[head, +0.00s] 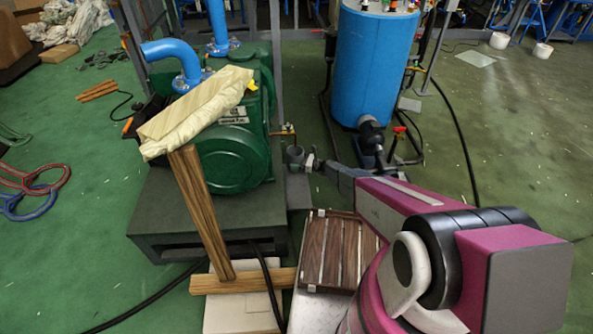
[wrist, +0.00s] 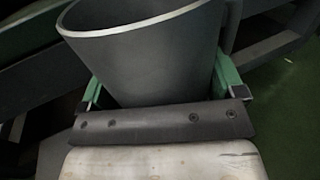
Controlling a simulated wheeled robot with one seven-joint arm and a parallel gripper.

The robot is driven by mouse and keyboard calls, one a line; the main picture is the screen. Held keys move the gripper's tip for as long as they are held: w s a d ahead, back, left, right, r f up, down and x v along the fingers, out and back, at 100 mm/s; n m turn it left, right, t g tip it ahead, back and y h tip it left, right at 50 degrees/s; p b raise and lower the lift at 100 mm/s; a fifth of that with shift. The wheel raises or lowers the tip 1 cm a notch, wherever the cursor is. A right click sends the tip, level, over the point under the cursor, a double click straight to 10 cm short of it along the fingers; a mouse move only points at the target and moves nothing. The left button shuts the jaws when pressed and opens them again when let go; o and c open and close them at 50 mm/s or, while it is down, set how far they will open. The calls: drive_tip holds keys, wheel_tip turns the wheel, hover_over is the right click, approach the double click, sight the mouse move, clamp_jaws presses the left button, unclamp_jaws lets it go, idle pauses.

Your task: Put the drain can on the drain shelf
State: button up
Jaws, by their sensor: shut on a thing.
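The drain can (head: 295,156) is a small dark grey open-topped can near the front right of the green pump. My gripper (head: 309,164) reaches it from the right and is shut on it. In the wrist view the can (wrist: 150,62) fills the upper middle, with its wide rim toward the camera and its inside looking empty. Green finger pads of my gripper (wrist: 160,88) press on both sides of it. A grey plate (head: 299,192) shows just below the can and may be the drain shelf; whether the can touches it cannot be told.
A brass drain valve (head: 285,132) sticks out of the green pump (head: 232,158) just above the can. A blue tank (head: 368,70) stands behind to the right. Black hoses cross the floor.

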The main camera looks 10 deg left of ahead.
drive_tip(key=shift+f, duration=2.45)
drive_tip(key=shift+f, duration=0.2)
drive_tip(key=o, duration=0.8)
drive_tip(key=shift+r, duration=0.1)
